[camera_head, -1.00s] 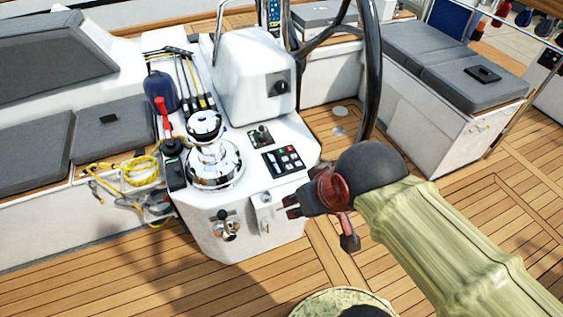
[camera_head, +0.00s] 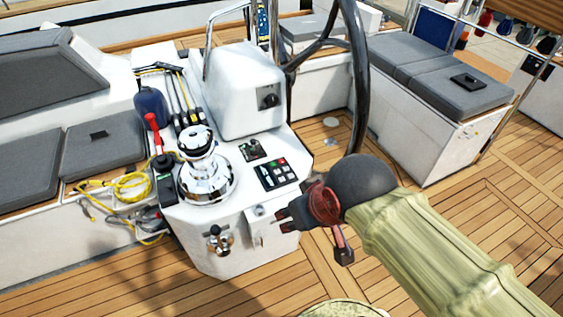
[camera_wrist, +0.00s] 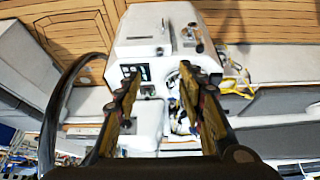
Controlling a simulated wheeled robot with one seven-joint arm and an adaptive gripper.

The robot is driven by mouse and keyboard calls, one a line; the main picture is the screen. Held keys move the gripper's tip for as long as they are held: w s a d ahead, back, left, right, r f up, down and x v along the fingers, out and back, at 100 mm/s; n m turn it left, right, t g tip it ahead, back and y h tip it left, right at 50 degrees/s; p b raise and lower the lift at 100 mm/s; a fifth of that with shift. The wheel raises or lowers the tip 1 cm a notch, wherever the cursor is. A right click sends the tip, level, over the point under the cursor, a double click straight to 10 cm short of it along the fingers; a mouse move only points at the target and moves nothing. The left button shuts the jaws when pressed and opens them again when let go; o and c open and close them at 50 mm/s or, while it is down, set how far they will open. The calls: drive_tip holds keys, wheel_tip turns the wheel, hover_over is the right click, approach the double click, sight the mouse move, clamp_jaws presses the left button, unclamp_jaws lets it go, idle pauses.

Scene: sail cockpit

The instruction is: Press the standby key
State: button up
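A black key panel (camera_head: 275,174) with small red and green keys lies on the sloping top of the white console (camera_head: 235,236). The keys are too small to tell which is standby. My gripper (camera_head: 288,214) is in front of and below the panel in the head view, apart from it. In the wrist view its two fingers stand apart with nothing between them (camera_wrist: 158,70). A dark panel (camera_wrist: 135,72) shows there near the left fingertip, partly hidden by that finger.
A chrome winch (camera_head: 206,178) stands left of the panel, and a small lever control (camera_head: 253,150) is behind it. A white box housing (camera_head: 238,95) and a black steering wheel (camera_head: 358,90) rise behind. Yellow rope (camera_head: 125,188) lies left. The wooden deck (camera_head: 470,215) is clear at right.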

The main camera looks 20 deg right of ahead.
drive_tip(key=shift+c, duration=1.3)
clamp_jaws()
